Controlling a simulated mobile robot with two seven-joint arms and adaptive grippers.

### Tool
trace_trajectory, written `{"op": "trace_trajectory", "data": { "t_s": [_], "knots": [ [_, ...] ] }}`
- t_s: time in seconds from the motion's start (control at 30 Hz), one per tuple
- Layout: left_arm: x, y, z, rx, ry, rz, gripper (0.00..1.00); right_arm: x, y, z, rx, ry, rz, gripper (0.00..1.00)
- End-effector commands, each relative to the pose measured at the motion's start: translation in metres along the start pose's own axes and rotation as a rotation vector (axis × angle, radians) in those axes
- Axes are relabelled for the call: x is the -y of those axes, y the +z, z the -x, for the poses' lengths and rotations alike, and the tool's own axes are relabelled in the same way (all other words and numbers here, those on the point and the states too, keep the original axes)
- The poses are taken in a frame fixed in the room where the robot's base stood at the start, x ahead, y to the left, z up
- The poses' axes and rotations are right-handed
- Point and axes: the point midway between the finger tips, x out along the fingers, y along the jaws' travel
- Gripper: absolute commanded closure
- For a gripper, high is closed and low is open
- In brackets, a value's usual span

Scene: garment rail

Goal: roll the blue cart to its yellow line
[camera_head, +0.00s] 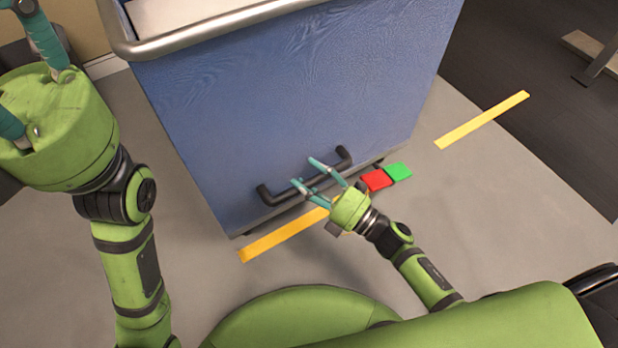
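The blue cart (290,90) stands in the upper middle, with a silver rim (200,33) on top and a black bar handle (275,198) low on its near face. One yellow line (482,120) lies on the floor right of the cart. Another yellow-orange line (283,236) lies in front of its lower near edge, partly hidden by my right gripper. My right gripper (304,173) has its teal fingers apart at the handle; whether they touch the bar is unclear. My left gripper (28,78) is raised at the far left, away from the cart, its teal fingers spread and partly cut off.
A red pad (377,181) and a green pad (398,171) sit by the cart's lower right edge, beside the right gripper. A stand's foot (598,58) shows on dark flooring at upper right.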

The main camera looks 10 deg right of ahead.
Motion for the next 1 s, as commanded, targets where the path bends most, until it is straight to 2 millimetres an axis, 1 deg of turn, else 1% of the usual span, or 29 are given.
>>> {"op": "trace_trajectory", "data": {
  "t_s": [0.23, 0.37, 0.47, 0.7, 0.8, 0.9, 1.0],
  "knots": [
    [0.000, -0.001, -0.002, -0.005, 0.002, -0.002, 0.60, -0.001, -0.001, 0.000, -0.003, 0.004, -0.002, 0.44],
    [0.000, -0.001, -0.001, -0.004, 0.002, -0.002, 0.60, -0.001, -0.002, 0.008, -0.003, 0.002, -0.004, 0.44],
    [0.000, -0.001, -0.001, -0.003, 0.001, -0.001, 0.60, 0.000, -0.002, 0.023, -0.003, -0.001, -0.004, 0.44],
    [0.000, 0.000, -0.001, -0.002, 0.000, 0.000, 0.60, 0.000, -0.001, 0.075, -0.002, -0.001, -0.004, 0.44],
    [0.000, 0.000, -0.001, -0.002, 0.000, 0.000, 0.60, 0.000, -0.001, 0.094, -0.002, 0.000, -0.003, 0.44],
    [0.000, 0.000, -0.001, -0.002, 0.000, 0.000, 0.60, 0.000, -0.001, 0.107, -0.002, 0.001, -0.002, 0.44],
    [0.000, 0.000, -0.001, -0.001, 0.000, 0.000, 0.60, 0.000, -0.001, 0.116, -0.003, 0.001, -0.002, 0.44]
  ]
}}
